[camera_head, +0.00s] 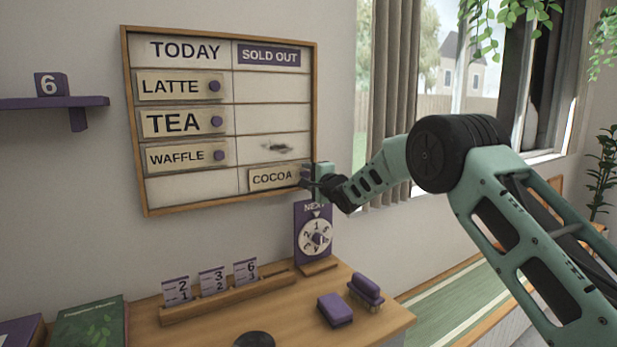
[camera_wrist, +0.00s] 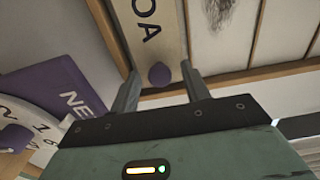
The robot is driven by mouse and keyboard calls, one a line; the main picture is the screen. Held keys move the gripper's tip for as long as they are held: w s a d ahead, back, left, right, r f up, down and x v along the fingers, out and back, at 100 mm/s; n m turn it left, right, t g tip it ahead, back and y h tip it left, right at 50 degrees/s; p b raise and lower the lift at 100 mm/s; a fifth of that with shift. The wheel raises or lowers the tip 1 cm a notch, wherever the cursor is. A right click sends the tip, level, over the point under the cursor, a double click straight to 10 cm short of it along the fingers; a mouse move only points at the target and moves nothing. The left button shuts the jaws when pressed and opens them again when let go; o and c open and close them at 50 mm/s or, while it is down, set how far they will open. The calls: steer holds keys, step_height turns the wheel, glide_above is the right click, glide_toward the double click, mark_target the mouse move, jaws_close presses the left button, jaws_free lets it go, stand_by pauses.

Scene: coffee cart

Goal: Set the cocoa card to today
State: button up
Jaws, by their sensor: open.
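The menu board (camera_head: 186,191) hangs on the wall, with a TODAY column on the left and a SOLD OUT column on the right. The cocoa card (camera_head: 272,179) is in the bottom row of the SOLD OUT column. My gripper (camera_head: 308,176) is at the card's right end and hides its knob in the head view. In the wrist view my gripper (camera_wrist: 160,88) is open, with one finger on each side of the card's purple knob (camera_wrist: 159,75). The bottom TODAY slot (camera_head: 190,187) is empty.
LATTE (camera_head: 170,87), TEA (camera_head: 172,122) and WAFFLE (camera_head: 175,156) cards fill the TODAY rows above. A dark smudge (camera_head: 277,148) marks the slot above cocoa. A purple NEXT dial stand (camera_head: 314,234) is just below my gripper. A card rack (camera_head: 220,297) and purple erasers (camera_head: 335,309) sit on the counter.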

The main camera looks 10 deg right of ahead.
mark_target(262, 181)
steer(key=shift+c, duration=0.3)
jaws_close()
steer(key=shift+s+a+f, duration=0.1)
steer(key=shift+s+a, duration=0.05)
steer(key=shift+a, duration=0.2)
steer(key=s+a+b, duration=0.1)
steer(key=a+b, duration=0.1)
steer(key=a, duration=0.2)
steer(key=s+a+b, duration=0.1)
steer(key=a+b, duration=0.1)
steer(key=a, duration=0.2)
steer(key=s+a+b, duration=0.2)
steer(key=a, duration=0.2)
steer(key=shift+f, duration=0.25)
steer(key=s+a, duration=0.1)
steer(key=a, duration=0.3)
steer(key=s+a, duration=0.1)
steer(key=a, duration=0.3)
steer(key=s+a, duration=0.2)
steer(key=a, duration=0.2)
steer(key=shift+r+b, duration=0.3)
steer(key=shift+b, duration=0.1)
steer(key=shift+a, duration=0.1)
steer(key=shift+o, duration=0.3)
jaws_free()
steer(key=shift+a, duration=0.1)
